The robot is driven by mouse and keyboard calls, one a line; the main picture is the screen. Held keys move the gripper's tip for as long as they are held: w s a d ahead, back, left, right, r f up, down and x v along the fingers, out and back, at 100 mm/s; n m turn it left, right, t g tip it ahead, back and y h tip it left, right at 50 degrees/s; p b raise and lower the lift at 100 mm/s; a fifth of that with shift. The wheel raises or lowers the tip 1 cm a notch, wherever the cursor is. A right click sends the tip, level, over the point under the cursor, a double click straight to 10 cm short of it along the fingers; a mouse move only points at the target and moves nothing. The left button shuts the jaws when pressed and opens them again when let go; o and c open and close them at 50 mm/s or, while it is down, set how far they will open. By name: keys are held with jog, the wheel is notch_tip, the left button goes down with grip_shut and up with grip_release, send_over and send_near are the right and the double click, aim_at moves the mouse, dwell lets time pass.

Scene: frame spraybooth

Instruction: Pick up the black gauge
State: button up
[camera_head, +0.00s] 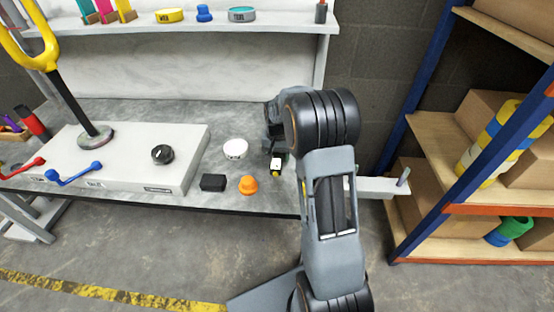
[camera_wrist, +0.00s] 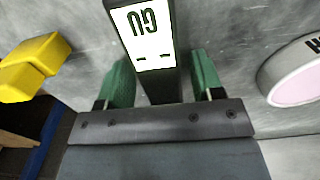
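The black gauge (camera_wrist: 158,85) is in the wrist view, with a white label reading "GU" upside down on its top. It runs from the top edge down between the two green fingertips of my gripper (camera_wrist: 163,82). The fingers stand on either side of it with what looks like a narrow gap, so the gripper appears open around it. In the head view my gripper is mostly hidden behind my arm at the bench's right end. A white label (camera_head: 277,163) with a yellow bit below shows there.
A white tape roll (camera_wrist: 295,72) lies right of the gauge in the wrist view, and a yellow object (camera_wrist: 30,68) lies left. Blue-framed shelving (camera_head: 425,85) stands at the right.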

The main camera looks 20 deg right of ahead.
aim_at(277, 155)
jog(key=c, duration=0.9)
jog(key=shift+r, duration=0.1)
jog(key=shift+r, duration=0.45)
notch_tip(277, 155, up, 2)
jog(key=shift+r+p, duration=0.1)
jog(key=shift+p, duration=0.6)
jog(key=s+a+r+p, duration=0.1)
jog(key=r, duration=0.1)
jog(key=s+a+r, duration=0.1)
jog(key=r, duration=0.1)
jog(key=s+a+r+p, duration=0.1)
jog(key=a+r, duration=0.1)
jog(key=shift+s+r+p, duration=0.25)
jog(key=shift+s+p, duration=0.1)
jog(key=shift+s, duration=0.05)
jog(key=s+a+r, duration=0.1)
jog(key=s+a, duration=0.1)
jog(key=s+a+r+p, duration=0.1)
jog(key=s+a, duration=0.1)
jog(key=s+a+r+p, duration=0.1)
jog(key=a, duration=0.1)
jog(key=shift+s+a+r, duration=0.15)
jog(key=shift+s, duration=0.25)
